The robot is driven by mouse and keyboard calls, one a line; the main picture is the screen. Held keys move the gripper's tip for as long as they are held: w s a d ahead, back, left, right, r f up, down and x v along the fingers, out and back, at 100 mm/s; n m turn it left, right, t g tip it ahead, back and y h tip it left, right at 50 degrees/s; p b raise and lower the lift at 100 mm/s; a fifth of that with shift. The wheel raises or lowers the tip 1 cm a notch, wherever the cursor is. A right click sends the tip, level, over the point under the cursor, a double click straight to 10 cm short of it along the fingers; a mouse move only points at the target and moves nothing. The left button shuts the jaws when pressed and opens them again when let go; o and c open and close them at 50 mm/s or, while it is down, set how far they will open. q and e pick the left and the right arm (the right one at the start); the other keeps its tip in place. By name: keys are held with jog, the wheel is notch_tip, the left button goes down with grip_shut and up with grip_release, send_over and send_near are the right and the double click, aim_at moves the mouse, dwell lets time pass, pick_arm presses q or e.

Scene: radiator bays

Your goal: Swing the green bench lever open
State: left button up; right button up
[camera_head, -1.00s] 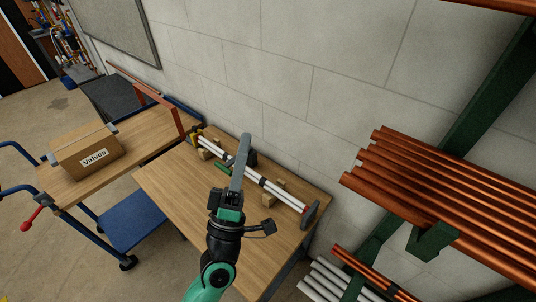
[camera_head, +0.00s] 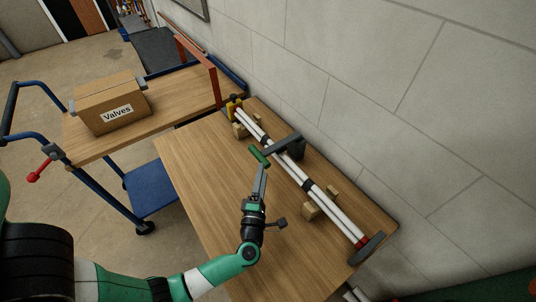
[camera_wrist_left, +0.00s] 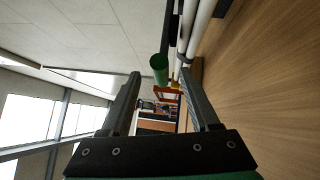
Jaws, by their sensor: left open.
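The green lever (camera_head: 259,155) is a short green grip at the near end of a dark arm (camera_head: 283,146) that crosses white pipes (camera_head: 313,191) on the wooden bench (camera_head: 210,190). My left gripper (camera_head: 264,168) is just on the near side of the green grip, fingers pointing towards it. In the wrist view the left gripper (camera_wrist_left: 160,76) is open, its fingers wide apart. The green grip (camera_wrist_left: 159,69) shows end-on between the fingertips, nearer the left finger. I cannot tell whether it is inside the jaws or just beyond them. My right gripper is not in view.
The pipes rest on wooden blocks (camera_head: 312,209) along the wall side, with a grey end plate (camera_head: 367,249) at the near end. A blue trolley (camera_head: 152,188) carries a "Valves" box (camera_head: 112,103) to the left. The bench's left part is clear.

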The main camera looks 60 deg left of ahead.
aim_at(266, 153)
pick_arm(q)
jog(key=b+x, duration=0.1)
jog(key=x, duration=0.7)
jog(key=shift+w+a, duration=0.1)
grip_shut()
jog(key=shift+r, duration=0.1)
jog(key=shift+r, duration=0.2)
dwell(0.7)
